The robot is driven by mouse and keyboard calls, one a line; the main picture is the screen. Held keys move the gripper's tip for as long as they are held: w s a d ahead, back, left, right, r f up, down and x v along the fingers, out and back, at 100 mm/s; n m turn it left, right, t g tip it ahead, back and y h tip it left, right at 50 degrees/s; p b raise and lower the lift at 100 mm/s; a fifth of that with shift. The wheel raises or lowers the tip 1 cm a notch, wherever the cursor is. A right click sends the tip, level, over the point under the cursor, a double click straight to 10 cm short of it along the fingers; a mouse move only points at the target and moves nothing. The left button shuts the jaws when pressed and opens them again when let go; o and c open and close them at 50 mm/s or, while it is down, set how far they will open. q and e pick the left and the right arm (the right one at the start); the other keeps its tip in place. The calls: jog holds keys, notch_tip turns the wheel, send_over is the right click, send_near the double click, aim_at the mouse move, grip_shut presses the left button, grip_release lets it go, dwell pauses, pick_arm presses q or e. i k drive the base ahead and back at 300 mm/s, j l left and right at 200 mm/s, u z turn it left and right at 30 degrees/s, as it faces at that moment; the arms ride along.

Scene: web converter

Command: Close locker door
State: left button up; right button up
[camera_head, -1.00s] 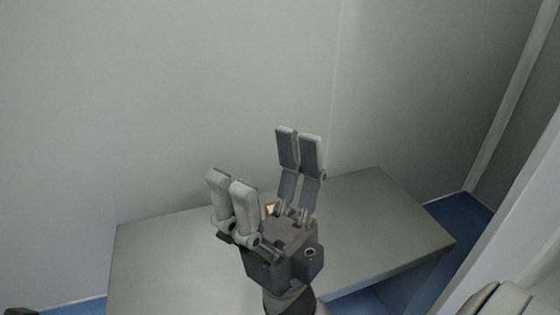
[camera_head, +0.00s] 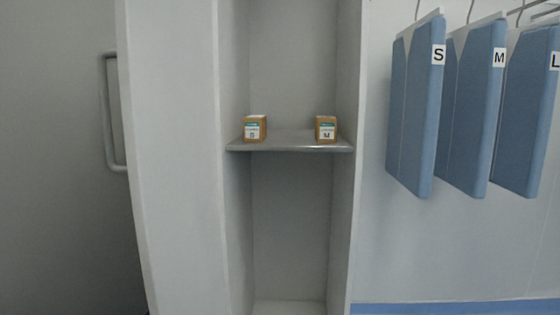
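The locker (camera_head: 290,220) stands open in front of me, its narrow white interior facing the camera. The locker door (camera_head: 175,150) appears to be the tall white panel on its left side, swung outward. A grey bar handle (camera_head: 106,110) sticks out past the panel's far left edge, against a grey wall. Neither of my grippers is in view.
To the right, blue folded garments (camera_head: 415,115) hang on hangers, labelled S, M and L.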

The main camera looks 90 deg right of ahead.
aim_at(163, 51)
jog(key=z, duration=2.85)
